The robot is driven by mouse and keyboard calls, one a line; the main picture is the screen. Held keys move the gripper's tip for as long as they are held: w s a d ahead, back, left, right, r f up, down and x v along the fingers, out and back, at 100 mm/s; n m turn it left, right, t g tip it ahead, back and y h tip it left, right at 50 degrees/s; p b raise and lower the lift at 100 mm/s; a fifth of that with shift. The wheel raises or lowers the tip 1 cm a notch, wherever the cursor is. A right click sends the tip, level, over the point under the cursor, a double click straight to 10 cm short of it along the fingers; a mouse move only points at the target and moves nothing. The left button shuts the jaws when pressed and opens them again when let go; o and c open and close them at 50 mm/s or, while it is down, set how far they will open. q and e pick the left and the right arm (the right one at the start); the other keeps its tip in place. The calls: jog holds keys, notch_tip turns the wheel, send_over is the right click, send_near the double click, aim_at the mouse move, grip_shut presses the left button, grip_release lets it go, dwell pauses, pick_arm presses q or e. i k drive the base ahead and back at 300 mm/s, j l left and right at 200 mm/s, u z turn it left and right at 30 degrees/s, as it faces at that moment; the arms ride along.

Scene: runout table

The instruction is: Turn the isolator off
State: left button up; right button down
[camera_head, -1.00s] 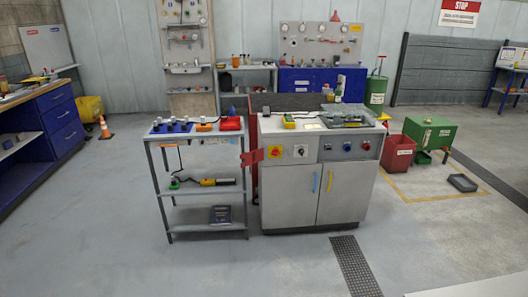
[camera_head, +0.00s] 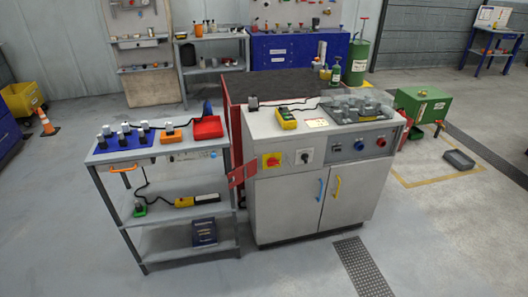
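A grey-white cabinet (camera_head: 287,209) stands in the middle of the view. On the left of its upper front is a red rotary knob on a yellow plate (camera_head: 271,160), which looks like the isolator. Beside it to the right is a black rotary knob on a white plate (camera_head: 304,157). The knobs are too small to read their exact settings. A red plate (camera_head: 242,175) sticks out at the cabinet's left front edge, just left of the yellow plate. Neither of my grippers is in view.
A grey shelf cart (camera_head: 189,218) with a blue tray (camera_head: 125,140) and red bin (camera_head: 206,128) stands close against the cabinet's left. A green box on a stand (camera_head: 424,106) is at right. The floor in front is clear, with a drain grate (camera_head: 359,267).

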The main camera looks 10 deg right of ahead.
aim_at(272, 161)
jog(key=i+l+u, duration=0.1)
jog(key=i+l, duration=1.3)
jog(key=i, duration=0.1)
